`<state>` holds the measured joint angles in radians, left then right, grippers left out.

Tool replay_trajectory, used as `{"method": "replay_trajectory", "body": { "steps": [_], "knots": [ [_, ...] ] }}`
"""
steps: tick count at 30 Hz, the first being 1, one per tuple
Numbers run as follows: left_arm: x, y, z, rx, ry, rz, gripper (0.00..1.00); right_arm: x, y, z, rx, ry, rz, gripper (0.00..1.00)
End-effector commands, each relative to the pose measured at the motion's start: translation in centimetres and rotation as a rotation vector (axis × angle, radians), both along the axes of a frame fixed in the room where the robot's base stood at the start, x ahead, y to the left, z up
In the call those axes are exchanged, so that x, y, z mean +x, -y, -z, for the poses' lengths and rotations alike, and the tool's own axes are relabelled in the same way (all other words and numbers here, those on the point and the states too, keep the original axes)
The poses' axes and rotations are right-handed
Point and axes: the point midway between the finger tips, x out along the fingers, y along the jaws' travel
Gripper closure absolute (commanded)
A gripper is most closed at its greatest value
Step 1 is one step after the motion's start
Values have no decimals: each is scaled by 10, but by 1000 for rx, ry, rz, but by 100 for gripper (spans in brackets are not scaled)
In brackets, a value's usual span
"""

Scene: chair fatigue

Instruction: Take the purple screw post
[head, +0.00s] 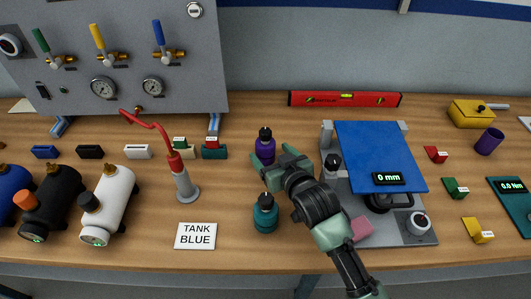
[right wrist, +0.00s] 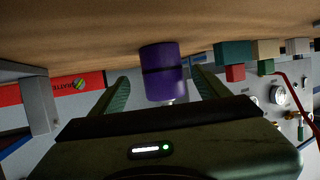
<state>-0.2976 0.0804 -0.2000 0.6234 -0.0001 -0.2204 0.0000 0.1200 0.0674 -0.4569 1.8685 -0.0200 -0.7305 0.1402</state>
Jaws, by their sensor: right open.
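The purple screw post (head: 265,150), a short purple cylinder with a dark top, stands upright on the wooden bench. My right gripper (head: 278,165) is open and low over the bench, with its fingertips close to the post's right side. In the right wrist view, which is upside down, the purple post (right wrist: 164,75) shows between the two open fingers (right wrist: 160,88), with a gap on each side. Whether the fingertips reach past it I cannot tell. My left gripper is not in view.
A teal post (head: 265,215) stands just in front of my right gripper. A purple cup (head: 489,141) is far right.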

Motion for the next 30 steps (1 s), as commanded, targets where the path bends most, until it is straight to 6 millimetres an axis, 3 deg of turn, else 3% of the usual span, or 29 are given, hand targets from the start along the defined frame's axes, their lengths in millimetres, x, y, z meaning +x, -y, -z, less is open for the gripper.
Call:
{"method": "replay_trajectory", "body": {
  "steps": [16,26,30],
  "knots": [
    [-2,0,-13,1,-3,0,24,50,-25,14,-1,0,0,24],
    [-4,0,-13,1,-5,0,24,55,-28,17,0,0,-1,24],
    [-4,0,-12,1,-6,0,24,55,-28,17,0,0,-1,60]
  ]
}}
